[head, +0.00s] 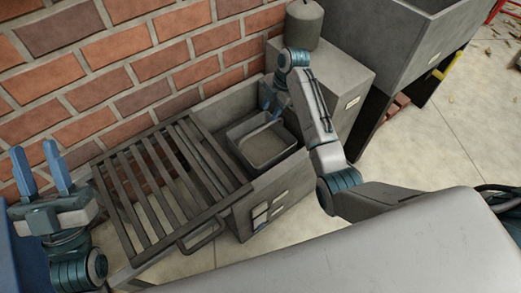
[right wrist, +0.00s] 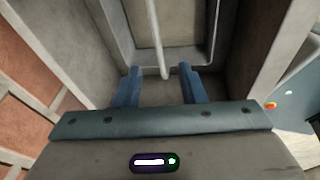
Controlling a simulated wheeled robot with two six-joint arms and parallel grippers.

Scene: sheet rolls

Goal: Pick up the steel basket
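The steel basket (head: 266,150) is a grey, open, rectangular container sitting inside a grey box-like bay beside the slatted rack. Its light bar handle (head: 262,128) spans its top. My right gripper (head: 268,103) is over the basket's far side, pointing down. In the right wrist view my right gripper (right wrist: 160,84) is open, its two blue fingers apart. The handle (right wrist: 156,40) runs lengthwise there, its near end showing between the fingertips; I cannot tell the height gap. The basket's rim (right wrist: 215,45) shows beyond. My left gripper (head: 40,170) is open and empty at the far left, fingers up.
A slatted metal rack (head: 150,195) with a front handle stands left of the basket. A brick wall (head: 130,75) is close behind. A grey cabinet (head: 345,85) with a dark cylinder (head: 303,25) on it stands right of the bay, near my right arm.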

